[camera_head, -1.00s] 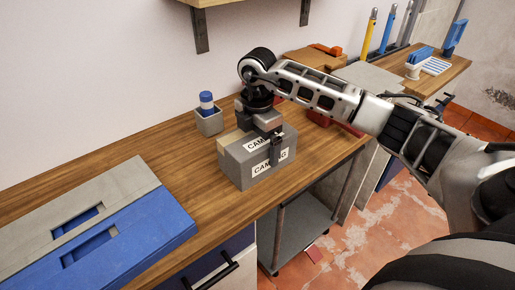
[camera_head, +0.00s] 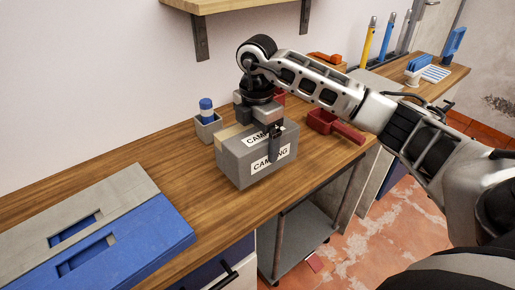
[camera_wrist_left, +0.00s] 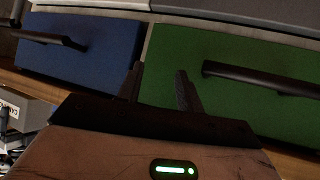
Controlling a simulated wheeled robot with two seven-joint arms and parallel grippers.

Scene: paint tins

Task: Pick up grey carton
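The grey carton (camera_head: 240,163) with white CAMPING labels is near the front edge of the wooden bench in the head view. My right gripper (camera_head: 274,142) reaches down over it from above, its near finger pressed against the labelled front face. The far finger is hidden. The carton seems to hang just above the bench top, roughly level. Part of a labelled grey box (camera_wrist_left: 12,112) shows at the left edge of the left wrist view. My left gripper (camera_wrist_left: 160,85) is open and empty there, facing drawer fronts; it is outside the head view.
A grey pot with a blue-and-white tin (camera_head: 207,120) stands behind the carton. A blue and grey case (camera_head: 150,235) lies at left. Blue (camera_wrist_left: 85,50) and green (camera_wrist_left: 240,120) drawers with dark handles face the left gripper.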

